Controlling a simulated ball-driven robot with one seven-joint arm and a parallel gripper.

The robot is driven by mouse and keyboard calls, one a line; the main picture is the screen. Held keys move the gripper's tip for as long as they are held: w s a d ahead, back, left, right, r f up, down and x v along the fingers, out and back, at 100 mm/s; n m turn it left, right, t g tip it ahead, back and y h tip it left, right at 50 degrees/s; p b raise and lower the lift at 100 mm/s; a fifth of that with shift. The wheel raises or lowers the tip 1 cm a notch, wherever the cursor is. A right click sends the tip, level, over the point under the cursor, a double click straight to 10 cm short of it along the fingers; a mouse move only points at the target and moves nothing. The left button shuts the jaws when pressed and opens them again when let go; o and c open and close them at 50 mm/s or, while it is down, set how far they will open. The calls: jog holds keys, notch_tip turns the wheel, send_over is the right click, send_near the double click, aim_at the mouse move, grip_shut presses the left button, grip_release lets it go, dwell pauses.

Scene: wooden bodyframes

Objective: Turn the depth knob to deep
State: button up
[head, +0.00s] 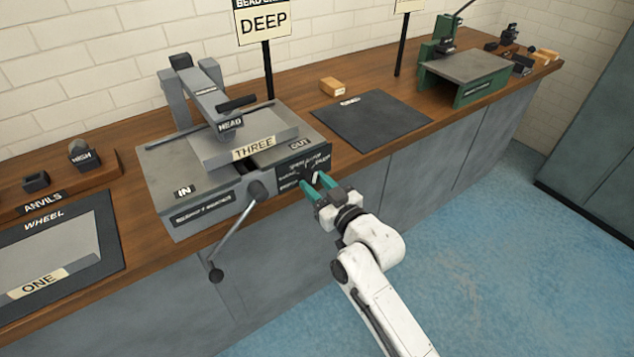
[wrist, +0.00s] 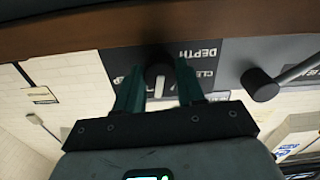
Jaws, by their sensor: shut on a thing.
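The depth knob (wrist: 157,72) is a dark round knob with a white pointer mark, on a dark panel lettered DEPTH. In the wrist view its white mark points down the picture, toward my gripper's palm. My gripper (head: 314,181) has green fingers, one on each side of the knob, and is shut on it; the wrist view shows both fingers (wrist: 160,78). In the head view the dark label panel (head: 290,172) is on the front right of the grey bead machine (head: 160,160). The fingers partly hide the knob and panel there, and the small lettering is too blurred to read.
A lever handle (head: 232,235) hangs from the machine's front, left of my gripper. A sign reading DEEP (head: 264,22) stands behind the machine. A dark mat (head: 372,120) and a green-sided machine (head: 466,78) are to the right. Blue floor (head: 480,260) is open in front.

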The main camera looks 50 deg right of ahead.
jog(key=m+p, duration=0.2)
jog(key=m, duration=0.3)
jog(key=shift+r+p, duration=0.15)
jog(key=shift+p, duration=0.15)
jog(key=shift+a+m+p, duration=0.1)
jog(key=shift+m+p, duration=0.65)
jog(key=shift+m, duration=1.35)
jog(key=o, duration=1)
jog(key=shift+o, duration=0.2)
jog(key=v, duration=1)
jog(key=shift+s+b, duration=0.4)
